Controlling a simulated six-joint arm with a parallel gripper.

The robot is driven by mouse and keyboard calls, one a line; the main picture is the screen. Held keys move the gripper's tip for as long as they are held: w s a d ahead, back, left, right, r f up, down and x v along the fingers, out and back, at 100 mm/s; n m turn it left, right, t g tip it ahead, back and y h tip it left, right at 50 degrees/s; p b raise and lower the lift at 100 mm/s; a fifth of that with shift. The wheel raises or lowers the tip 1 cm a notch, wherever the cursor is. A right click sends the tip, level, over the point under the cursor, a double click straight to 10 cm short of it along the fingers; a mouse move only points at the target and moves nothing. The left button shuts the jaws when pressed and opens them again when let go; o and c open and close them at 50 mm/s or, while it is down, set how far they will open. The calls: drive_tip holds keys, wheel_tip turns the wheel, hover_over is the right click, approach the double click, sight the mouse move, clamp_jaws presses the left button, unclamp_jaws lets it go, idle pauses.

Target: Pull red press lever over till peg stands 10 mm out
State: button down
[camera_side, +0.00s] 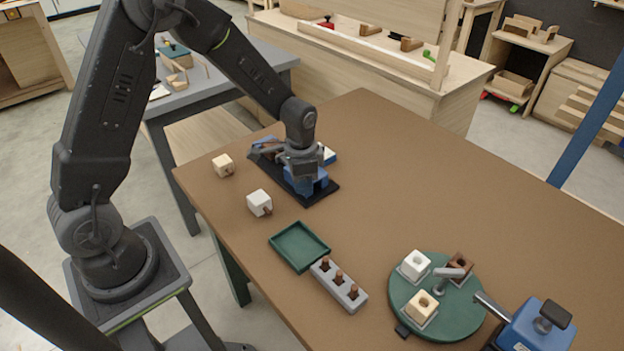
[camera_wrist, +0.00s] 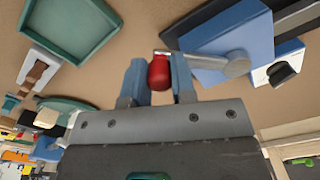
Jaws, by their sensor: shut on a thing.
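The blue press (camera_side: 306,184) stands on a black base near the far left part of the brown table; it also shows in the wrist view (camera_wrist: 232,45). The red lever knob (camera_wrist: 159,72) is between the fingertips of my gripper (camera_wrist: 159,80), which is shut on it. In the side view my wrist hangs over the press and hides the knob and part of the press. A white block (camera_side: 328,155) sits at the press's far side; in the wrist view it has a dark part on it (camera_wrist: 283,73). I cannot tell how far any peg stands out.
A white cube (camera_side: 259,202) and a pale wood cube (camera_side: 222,165) stand left of the press. Nearer are a green tray (camera_side: 274,237), a grey rack (camera_side: 326,274) with brown pegs, a green turntable (camera_side: 458,320) with cubes and a blue device (camera_side: 525,330). The table's right-hand middle is clear.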

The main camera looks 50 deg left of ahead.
drive_tip(key=m, duration=0.1)
drive_tip(key=s+a+m, duration=0.1)
drive_tip(key=shift+s+a+m, duration=0.15)
drive_tip(key=shift+a+m, duration=0.1)
drive_tip(key=shift+m, duration=0.05)
drive_tip(key=shift+s+a+m, duration=0.4)
drive_tip(key=shift+a+m, duration=0.35)
drive_tip(key=shift+m, duration=0.35)
drive_tip(key=shift+a, duration=0.15)
drive_tip(key=c, duration=0.9)
unclamp_jaws()
drive_tip(key=shift+c, duration=0.2)
wheel_tip(320, 180, up, 14)
